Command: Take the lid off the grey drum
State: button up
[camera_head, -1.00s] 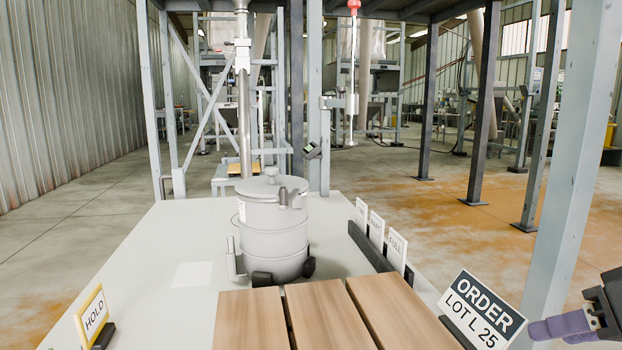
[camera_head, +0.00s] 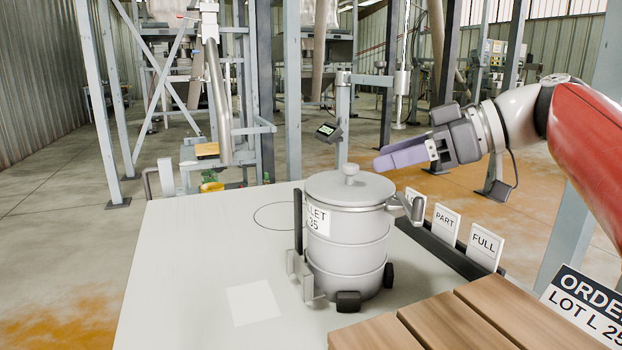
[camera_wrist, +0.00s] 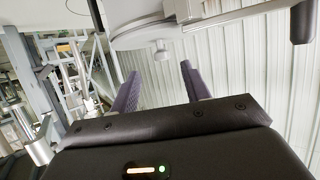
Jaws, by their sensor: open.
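The grey drum (camera_head: 345,250) stands upright on the pale table among small black and grey stops. Its grey lid (camera_head: 325,188) lies flat on top, with a small round knob (camera_head: 351,170) at its centre. A metal latch or lever (camera_head: 415,207) sticks out at the rim's right. My gripper (camera_head: 382,163) is level with the knob, to its right, with purple fingers pointing left, apart from it. In the wrist view the lid (camera_wrist: 140,30) is at the top and the knob (camera_wrist: 162,50) shows beyond and between the two open fingers (camera_wrist: 160,85). Nothing is held.
A black upright post (camera_head: 298,220) stands close to the drum's left. A rack with PART (camera_head: 446,222) and FULL (camera_head: 484,243) cards runs behind right. Wooden boards (camera_head: 475,318) and an ORDER sign (camera_head: 588,308) are at front right.

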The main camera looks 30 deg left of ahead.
aim_at(351, 164)
jog(key=x, duration=0.7)
jog(key=shift+s, duration=0.2)
grip_shut()
